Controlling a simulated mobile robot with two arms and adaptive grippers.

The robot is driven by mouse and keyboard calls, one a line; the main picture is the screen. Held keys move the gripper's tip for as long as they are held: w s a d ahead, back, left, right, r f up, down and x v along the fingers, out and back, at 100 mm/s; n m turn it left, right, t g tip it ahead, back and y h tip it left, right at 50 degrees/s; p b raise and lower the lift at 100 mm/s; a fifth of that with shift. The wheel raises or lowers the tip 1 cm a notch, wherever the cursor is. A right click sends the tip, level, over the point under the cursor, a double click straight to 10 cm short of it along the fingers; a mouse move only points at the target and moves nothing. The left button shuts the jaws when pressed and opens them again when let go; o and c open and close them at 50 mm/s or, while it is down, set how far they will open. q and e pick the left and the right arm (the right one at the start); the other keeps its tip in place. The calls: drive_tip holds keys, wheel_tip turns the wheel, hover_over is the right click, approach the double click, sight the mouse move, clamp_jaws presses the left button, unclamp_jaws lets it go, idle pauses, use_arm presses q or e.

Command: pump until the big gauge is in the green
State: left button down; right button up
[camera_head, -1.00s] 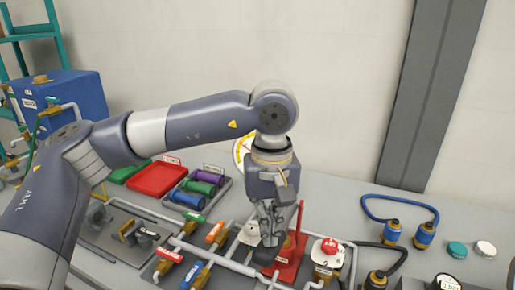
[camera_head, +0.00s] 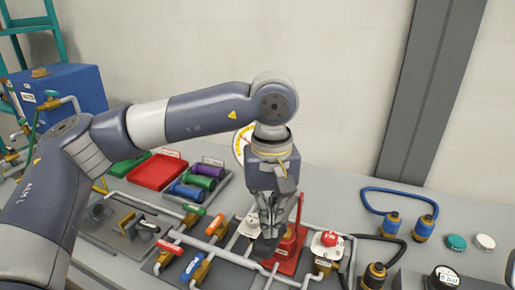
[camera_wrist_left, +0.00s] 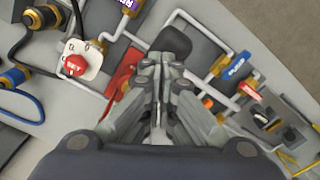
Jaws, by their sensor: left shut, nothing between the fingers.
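The red pump (camera_head: 290,250) stands on the bench, with a thin red upright at its right side. My left gripper (camera_head: 268,234) points down in front of it, shut and empty. A black rounded end (camera_head: 264,246) shows just below the fingertips. In the left wrist view, the black end (camera_wrist_left: 174,40) lies just beyond the shut fingers (camera_wrist_left: 160,75); I cannot tell whether they touch. The big gauge (camera_head: 238,145) stands behind my arm. Only its left edge shows, with a yellow band; its needle and green zone are hidden. My right gripper is out of view.
A red button (camera_head: 329,239) on a white plate stands right of the pump. Pipes and coloured valves, including a blue-handled one (camera_head: 191,267), lie to the left. A red tray (camera_head: 157,171) is behind them. A blue hose (camera_head: 398,190) lies at right.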

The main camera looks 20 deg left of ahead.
use_arm(q)
drive_tip(key=shift+f+b, duration=3.65)
drive_tip(key=shift+f, duration=0.9)
wheel_tip(320, 180, up, 10)
drive_tip(key=p, duration=0.6)
drive_tip(key=shift+f, duration=0.15)
drive_tip(key=shift+f, duration=0.15)
